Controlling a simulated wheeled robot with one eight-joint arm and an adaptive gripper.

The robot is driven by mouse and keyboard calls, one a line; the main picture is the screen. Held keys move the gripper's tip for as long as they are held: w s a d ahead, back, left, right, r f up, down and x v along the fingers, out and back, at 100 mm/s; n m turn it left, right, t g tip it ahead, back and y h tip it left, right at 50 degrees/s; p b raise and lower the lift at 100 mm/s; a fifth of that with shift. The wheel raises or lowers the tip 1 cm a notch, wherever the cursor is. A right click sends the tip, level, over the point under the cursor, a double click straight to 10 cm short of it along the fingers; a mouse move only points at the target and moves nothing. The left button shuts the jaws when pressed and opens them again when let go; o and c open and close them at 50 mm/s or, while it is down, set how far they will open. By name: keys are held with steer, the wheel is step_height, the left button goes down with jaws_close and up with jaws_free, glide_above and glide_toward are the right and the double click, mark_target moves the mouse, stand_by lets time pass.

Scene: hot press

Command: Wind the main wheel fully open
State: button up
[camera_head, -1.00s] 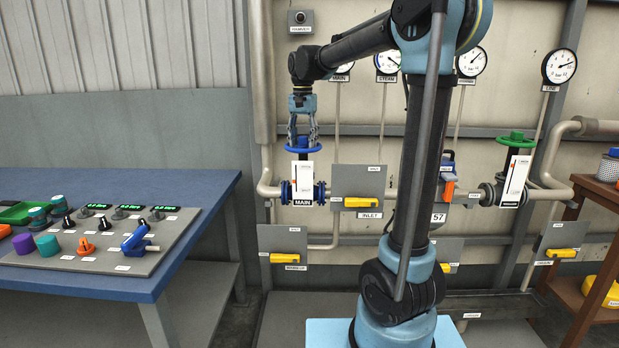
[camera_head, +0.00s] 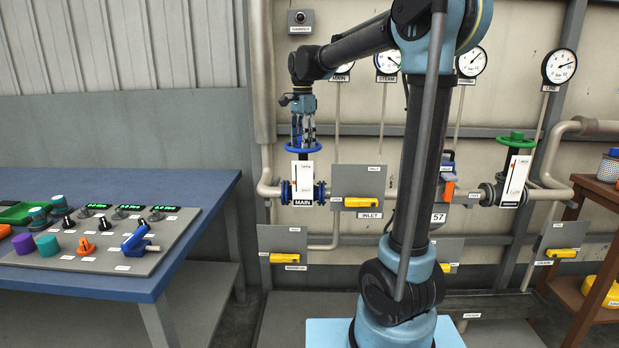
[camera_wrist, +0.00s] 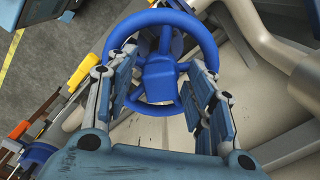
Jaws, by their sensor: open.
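The main wheel (camera_head: 303,148) is a blue handwheel lying flat on top of the valve labelled MAIN (camera_head: 303,190). A white card with small print (camera_head: 302,173) stands upright just below the wheel. My gripper (camera_head: 303,140) points straight down over the wheel. In the wrist view the blue wheel (camera_wrist: 160,17) fills the upper middle, with its hub and spokes between my fingers. My gripper (camera_wrist: 165,85) is open, with one finger on each side of the hub. Whether the fingers touch the wheel I cannot tell.
A grey panel with a yellow handle (camera_head: 357,202) stands right of the valve. A green handwheel (camera_head: 516,139) is further right. A blue table (camera_head: 200,188) with a control panel is at the left. Pipes and gauges line the wall behind.

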steer(key=m, duration=0.4)
steer(key=shift+m, duration=1.9)
steer(key=c, duration=0.9)
steer(key=n, duration=0.4)
steer(key=shift+n, duration=0.4)
steer(key=n, duration=0.3)
steer(key=shift+n, duration=0.4)
steer(key=n, duration=1.1)
steer(key=shift+n, duration=0.3)
